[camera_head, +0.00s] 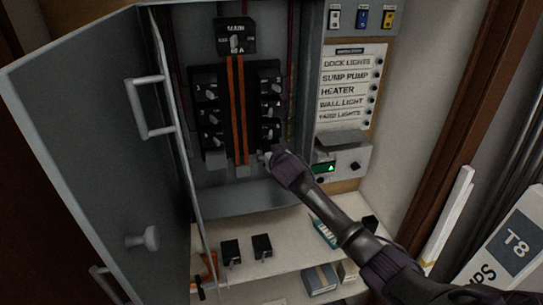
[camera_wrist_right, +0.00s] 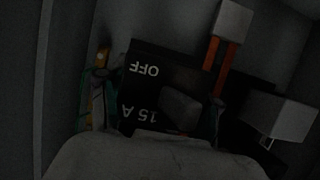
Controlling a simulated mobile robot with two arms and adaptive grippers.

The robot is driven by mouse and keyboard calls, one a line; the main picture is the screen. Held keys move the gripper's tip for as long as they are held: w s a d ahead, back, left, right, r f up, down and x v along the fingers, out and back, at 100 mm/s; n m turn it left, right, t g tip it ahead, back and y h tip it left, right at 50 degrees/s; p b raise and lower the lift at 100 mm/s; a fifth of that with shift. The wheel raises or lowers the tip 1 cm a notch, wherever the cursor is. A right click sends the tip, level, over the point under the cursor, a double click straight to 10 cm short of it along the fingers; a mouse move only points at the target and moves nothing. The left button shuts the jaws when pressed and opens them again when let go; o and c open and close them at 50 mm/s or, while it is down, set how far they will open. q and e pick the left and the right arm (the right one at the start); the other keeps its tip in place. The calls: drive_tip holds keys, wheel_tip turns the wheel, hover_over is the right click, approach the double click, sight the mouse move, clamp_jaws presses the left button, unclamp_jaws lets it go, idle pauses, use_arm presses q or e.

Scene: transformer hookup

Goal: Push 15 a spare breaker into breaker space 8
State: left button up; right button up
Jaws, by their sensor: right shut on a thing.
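The open electrical panel (camera_head: 233,195) has two columns of black breakers beside orange bus bars (camera_head: 238,105). My right gripper (camera_head: 267,158) is at the bottom of the right column, just below its lowest visible breaker (camera_head: 269,133). It is shut on a black 15 A breaker (camera_wrist_right: 165,90), which shows close up in the right wrist view with its lettering upside down and reading OFF. The gripper hides most of this breaker and the space there in the head view. I cannot tell whether the breaker is fully seated. My left gripper is not in view.
Two black breakers (camera_head: 231,252) (camera_head: 262,246) stand on the shelf (camera_head: 290,235) below. The grey panel door (camera_head: 85,130) stands open at the left. A label board (camera_head: 346,88) and a small unit with a green display (camera_head: 325,168) are at the right.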

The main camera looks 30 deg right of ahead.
drive_tip(key=shift+w+d+b, duration=0.15)
drive_tip(key=shift+w+b, duration=0.2)
drive_tip(key=shift+w, duration=0.35)
idle(0.5)
drive_tip(key=shift+w+d+r, duration=0.1)
drive_tip(key=shift+r, duration=0.15)
idle(0.8)
